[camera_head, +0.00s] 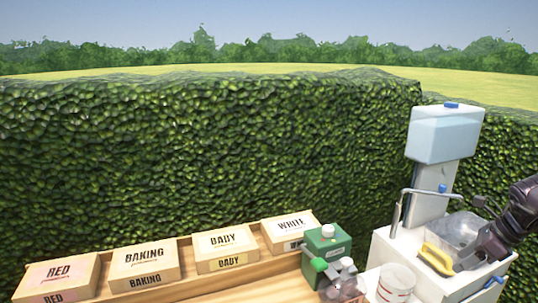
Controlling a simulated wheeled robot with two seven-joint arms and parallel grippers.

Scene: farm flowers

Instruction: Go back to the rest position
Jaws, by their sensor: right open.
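My right arm comes in from the right edge, dark in colour. Its gripper (474,251) is open over the right side of the white sink unit (388,246). A yellow item (437,259) lies on the sink's front rim, just left of the gripper. I cannot tell whether they touch. The gripper's fingertips are small and partly unclear. My left gripper is not in view.
A wooden shelf (190,287) holds boxes labelled RED (58,277), BAKING (145,262), DADY (226,245) and WHITE (291,227). A water tank (445,134) and metal faucet (402,205) rise behind. A hedge (200,150) closes the back.

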